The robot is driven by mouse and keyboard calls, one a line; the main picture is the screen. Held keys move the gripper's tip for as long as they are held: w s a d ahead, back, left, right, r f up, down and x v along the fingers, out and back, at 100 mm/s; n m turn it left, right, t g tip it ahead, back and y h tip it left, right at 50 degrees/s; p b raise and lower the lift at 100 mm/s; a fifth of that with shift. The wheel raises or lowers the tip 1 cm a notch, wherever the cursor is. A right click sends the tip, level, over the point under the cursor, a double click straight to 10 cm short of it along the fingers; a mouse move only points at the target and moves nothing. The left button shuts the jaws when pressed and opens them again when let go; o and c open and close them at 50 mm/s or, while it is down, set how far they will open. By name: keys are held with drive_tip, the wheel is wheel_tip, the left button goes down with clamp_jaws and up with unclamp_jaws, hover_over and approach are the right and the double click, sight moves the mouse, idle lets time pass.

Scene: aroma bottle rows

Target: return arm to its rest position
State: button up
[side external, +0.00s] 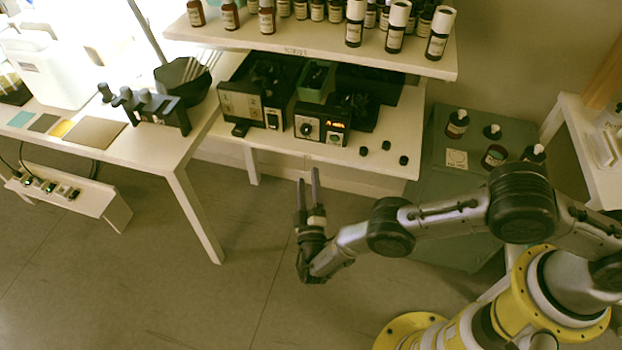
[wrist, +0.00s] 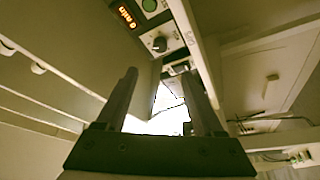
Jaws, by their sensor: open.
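My gripper (side external: 309,188) is in the middle of the side external view, with its two fingers pointing up and apart. It is open and nothing shows between the fingers. It hangs in free air over the floor, in front of the table with the black devices. In the wrist view, the two fingers of my gripper (wrist: 162,100) stand apart with a bright gap between them.
A grey-green cabinet (side external: 460,200) with bottles is at right. The left table (side external: 75,142) holds a rack. Floor space is clear.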

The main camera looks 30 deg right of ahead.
drive_tip(key=s+d+r+m+g+h, duration=0.25)
drive_tip(key=d+r+g+h, duration=0.35)
drive_tip(key=d+r+g, duration=1.2)
drive_tip(key=s+d+r+g+y, duration=0.1)
drive_tip(key=s+d+r+y, duration=0.25)
drive_tip(key=s, duration=0.25)
drive_tip(key=s+d+r+m+y, duration=0.1)
drive_tip(key=s+d+r+y, duration=0.1)
drive_tip(key=s+r, duration=0.35)
drive_tip(key=s+d+r+g+y, duration=0.1)
drive_tip(key=s+d+r+y, duration=0.2)
drive_tip(key=s, duration=0.3)
drive_tip(key=s+a+r+m+t+y, duration=0.1)
drive_tip(key=s+a+r+t+y, duration=0.1)
drive_tip(key=s, duration=0.5)
drive_tip(key=s+a+r+m+t+y, duration=0.2)
drive_tip(key=s+a+r+t+y, duration=0.1)
drive_tip(key=s, duration=0.5)
drive_tip(key=shift+r+t+y, duration=0.4)
drive_tip(key=shift+t+y, duration=0.35)
drive_tip(key=shift+t, duration=0.35)
